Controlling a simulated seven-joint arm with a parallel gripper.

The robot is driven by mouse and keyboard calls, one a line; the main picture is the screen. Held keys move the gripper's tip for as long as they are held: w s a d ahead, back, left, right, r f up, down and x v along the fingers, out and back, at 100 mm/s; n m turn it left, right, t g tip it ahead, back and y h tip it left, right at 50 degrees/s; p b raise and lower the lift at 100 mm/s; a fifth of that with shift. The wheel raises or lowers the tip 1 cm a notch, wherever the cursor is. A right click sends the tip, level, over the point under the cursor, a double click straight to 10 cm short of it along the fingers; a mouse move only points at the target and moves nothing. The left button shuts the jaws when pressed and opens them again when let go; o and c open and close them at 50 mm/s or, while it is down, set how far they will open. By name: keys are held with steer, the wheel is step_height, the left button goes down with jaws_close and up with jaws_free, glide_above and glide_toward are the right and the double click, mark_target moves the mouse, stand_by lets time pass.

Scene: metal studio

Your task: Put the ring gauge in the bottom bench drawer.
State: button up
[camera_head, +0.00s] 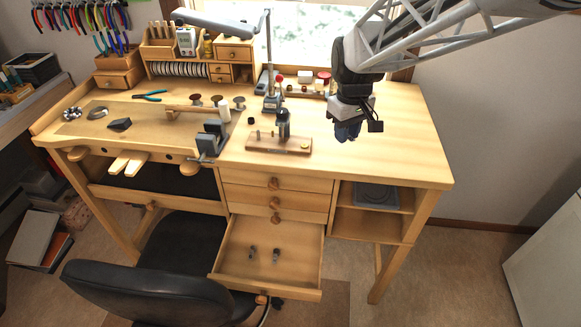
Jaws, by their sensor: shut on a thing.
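The bottom bench drawer (236,262) is pulled out, with two small dark metal pieces (252,252) (276,255) lying in it. My gripper (347,133) is above the right part of the benchtop, pointing down, behind and to the right of the drawer. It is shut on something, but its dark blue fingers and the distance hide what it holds. A cluster of silvery rings (72,114) lies at the bench's left end and looks like a ring gauge, but I cannot be sure. A silvery loop (97,113) lies beside it.
A wooden stand with a dark tool (283,135) and a grey vise (212,138) stand near the front edge. A tall metal stand (271,85) is behind them. The upper drawers (250,190) are shut. A black chair (160,290) is left of the open drawer. The benchtop's right end is clear.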

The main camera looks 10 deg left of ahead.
steer(key=s+a+m, duration=0.6)
steer(key=s+a, duration=0.2)
steer(key=s, duration=0.1)
steer(key=m, duration=0.2)
glide_above(300, 263)
step_height(300, 263, down, 34)
steer(key=shift+r, duration=0.25)
steer(key=shift+a, duration=0.1)
steer(key=shift+f, duration=3.15)
steer(key=shift+f, duration=1.85)
steer(key=shift+f, duration=0.1)
